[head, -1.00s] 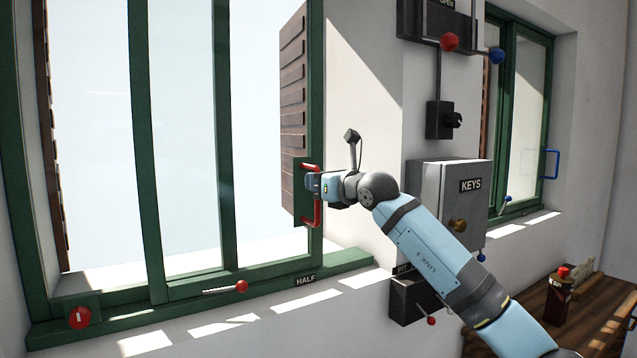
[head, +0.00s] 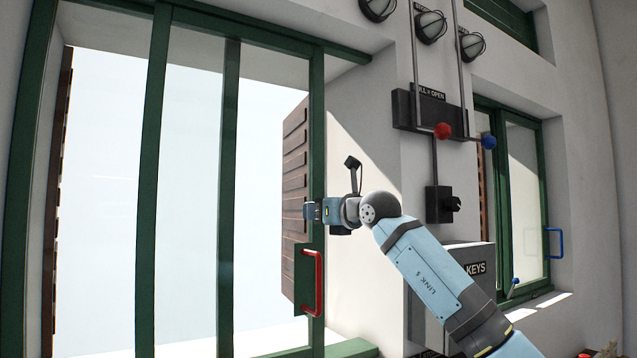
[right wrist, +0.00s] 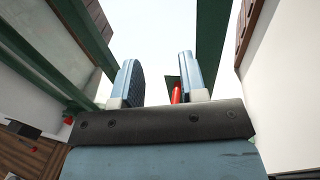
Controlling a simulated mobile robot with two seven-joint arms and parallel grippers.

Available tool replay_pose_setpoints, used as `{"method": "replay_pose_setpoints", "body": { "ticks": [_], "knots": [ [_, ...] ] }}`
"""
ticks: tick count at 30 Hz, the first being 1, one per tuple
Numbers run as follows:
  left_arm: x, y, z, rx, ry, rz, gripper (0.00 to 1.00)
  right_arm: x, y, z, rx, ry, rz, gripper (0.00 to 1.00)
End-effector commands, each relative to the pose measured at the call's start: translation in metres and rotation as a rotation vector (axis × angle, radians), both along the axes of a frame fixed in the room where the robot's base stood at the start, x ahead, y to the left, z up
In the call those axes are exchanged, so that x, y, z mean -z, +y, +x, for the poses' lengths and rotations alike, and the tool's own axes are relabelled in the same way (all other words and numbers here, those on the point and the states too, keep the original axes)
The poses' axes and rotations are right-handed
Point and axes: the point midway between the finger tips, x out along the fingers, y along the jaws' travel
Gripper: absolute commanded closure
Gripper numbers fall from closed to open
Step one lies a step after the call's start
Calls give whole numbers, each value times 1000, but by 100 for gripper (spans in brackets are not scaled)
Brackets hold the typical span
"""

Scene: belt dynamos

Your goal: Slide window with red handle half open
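The large green-framed window (head: 228,190) fills the left of the head view, with two inner uprights standing apart from its right upright. The red handle (head: 318,284) is an upright bar on a green plate at that right upright. My right gripper (head: 312,210) is above the handle, apart from it, in front of the upright. In the right wrist view my right gripper (right wrist: 157,84) has its fingers apart with nothing held between them. Part of the red handle (right wrist: 176,94) shows beside the right-hand finger. My left gripper is not in view.
A smaller window with a blue handle (head: 555,243) is at the right. Levers with a red knob (head: 442,131) and a blue knob (head: 488,142) hang between the windows, above a grey KEYS box (head: 470,257). A brown slatted shutter (head: 295,185) stands outside the large window.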

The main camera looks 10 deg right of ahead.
Motion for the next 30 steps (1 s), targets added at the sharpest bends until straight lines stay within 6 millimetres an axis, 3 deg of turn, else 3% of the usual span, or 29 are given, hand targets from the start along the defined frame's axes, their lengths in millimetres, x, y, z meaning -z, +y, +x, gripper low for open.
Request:
{"method": "replay_pose_setpoints", "body": {
  "ticks": [6, 12, 30],
  "knots": [
    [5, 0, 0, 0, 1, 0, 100, -49, 0, 0, 0, 0, 1, 61],
    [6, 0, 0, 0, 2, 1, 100, -73, 1, 0, 0, 1, -1, 61],
    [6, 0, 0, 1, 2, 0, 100, -78, 1, 0, -1, 1, 0, 61]
  ]
}}
